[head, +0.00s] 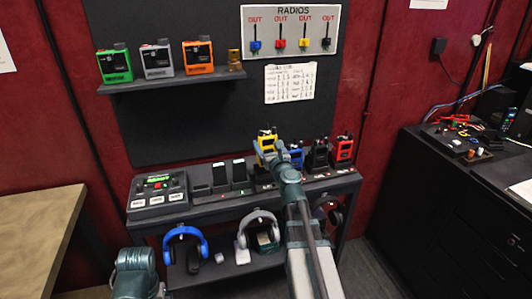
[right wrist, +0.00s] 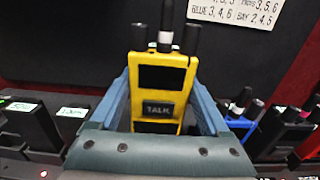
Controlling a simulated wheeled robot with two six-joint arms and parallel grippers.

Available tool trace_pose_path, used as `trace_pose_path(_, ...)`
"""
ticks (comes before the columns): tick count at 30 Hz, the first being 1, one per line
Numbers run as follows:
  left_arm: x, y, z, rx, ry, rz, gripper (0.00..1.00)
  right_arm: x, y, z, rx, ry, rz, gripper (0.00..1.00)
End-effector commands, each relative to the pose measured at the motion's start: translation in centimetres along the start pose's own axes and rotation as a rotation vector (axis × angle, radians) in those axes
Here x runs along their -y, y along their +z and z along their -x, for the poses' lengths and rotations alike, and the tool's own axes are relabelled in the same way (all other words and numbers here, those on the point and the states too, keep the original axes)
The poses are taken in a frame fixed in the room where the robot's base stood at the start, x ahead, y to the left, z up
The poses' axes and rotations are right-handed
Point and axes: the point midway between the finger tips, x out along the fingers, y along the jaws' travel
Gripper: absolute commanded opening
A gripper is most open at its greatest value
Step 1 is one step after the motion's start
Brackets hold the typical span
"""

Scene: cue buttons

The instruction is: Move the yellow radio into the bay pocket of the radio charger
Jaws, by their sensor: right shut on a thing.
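My right gripper (head: 279,150) is shut on the yellow radio (head: 267,141). In the right wrist view the yellow radio (right wrist: 160,90) stands upright between the two blue-grey fingers (right wrist: 163,95), its TALK label facing me. Its lower end is hidden by the gripper, so I cannot tell whether it touches the charger. The radio charger (head: 205,197) is a dark row on the bench. Dark upright slots (head: 220,178) without radios stand left of the yellow radio. I cannot tell which pocket is the bay one. My left gripper is not in view; only part of that arm shows.
A blue radio (head: 296,154), a black radio (head: 318,155) and a red radio (head: 344,149) stand close on the right. A button box (head: 158,190) sits at the left end. Headphones (head: 186,243) hang below. A shelf (head: 175,84) and the RADIOS board (head: 291,30) are above.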

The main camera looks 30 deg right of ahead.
Motion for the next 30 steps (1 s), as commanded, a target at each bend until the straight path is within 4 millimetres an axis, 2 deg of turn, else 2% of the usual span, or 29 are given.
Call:
trace_pose_path(15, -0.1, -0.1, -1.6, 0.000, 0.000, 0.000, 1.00, -0.1, -1.6, -0.4, 0.000, -0.012, 0.000, 0.12)
trace_pose_path(30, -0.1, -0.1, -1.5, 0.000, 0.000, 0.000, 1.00, -0.2, -1.5, -0.3, 0.000, -0.011, 0.000, 0.12)
